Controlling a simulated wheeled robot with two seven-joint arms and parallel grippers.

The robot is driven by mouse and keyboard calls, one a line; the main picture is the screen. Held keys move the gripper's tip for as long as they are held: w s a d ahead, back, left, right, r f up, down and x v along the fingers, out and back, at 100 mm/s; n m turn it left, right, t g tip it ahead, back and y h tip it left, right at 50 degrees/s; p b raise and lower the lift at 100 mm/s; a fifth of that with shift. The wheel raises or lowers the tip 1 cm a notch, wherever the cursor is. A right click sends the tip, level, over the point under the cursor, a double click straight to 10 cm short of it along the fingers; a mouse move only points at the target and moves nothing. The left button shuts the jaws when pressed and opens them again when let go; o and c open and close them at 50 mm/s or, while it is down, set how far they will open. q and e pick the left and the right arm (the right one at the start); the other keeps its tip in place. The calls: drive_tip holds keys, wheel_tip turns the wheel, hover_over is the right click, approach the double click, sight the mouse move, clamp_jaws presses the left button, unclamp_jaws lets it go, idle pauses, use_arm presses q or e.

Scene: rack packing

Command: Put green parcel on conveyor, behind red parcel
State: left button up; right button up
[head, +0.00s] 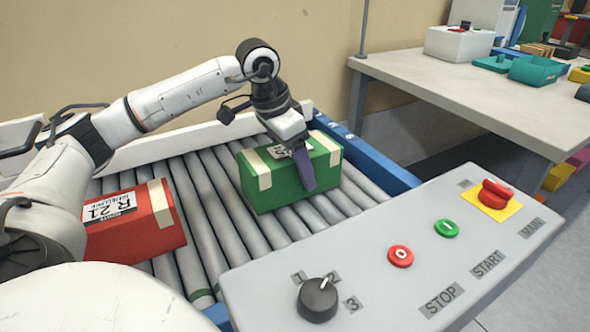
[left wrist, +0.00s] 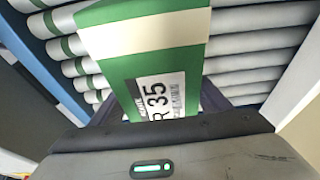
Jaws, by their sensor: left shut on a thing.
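The green parcel (head: 290,180) has cream straps and a white label, and sits at the conveyor rollers on the right side of the conveyor (head: 215,190). My left gripper (head: 307,172) is shut on it from above, with one dark finger showing on its near side. In the left wrist view the green parcel (left wrist: 150,60) fills the space between the fingers, its label reading 35. The red parcel (head: 135,222), labelled R 21, lies on the rollers to the left, partly hidden by my left arm. My right gripper is not in view.
A grey control panel (head: 380,262) with a knob, red and green buttons and a red switch stands in front of the conveyor. A blue rail (head: 365,160) edges the conveyor at the right. A table (head: 470,90) with trays stands behind at the right. Bare rollers lie between the parcels.

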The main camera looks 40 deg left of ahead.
use_arm(q)
drive_tip(key=shift+f, duration=0.2)
drive_tip(key=shift+f, duration=0.1)
drive_tip(key=shift+f, duration=0.15)
drive_tip(key=o, duration=1.5)
drive_tip(key=shift+c, duration=0.2)
drive_tip(key=p+v, duration=0.2)
drive_tip(key=v, duration=1)
drive_tip(key=shift+r+p, duration=0.2)
drive_tip(key=shift+p, duration=0.2)
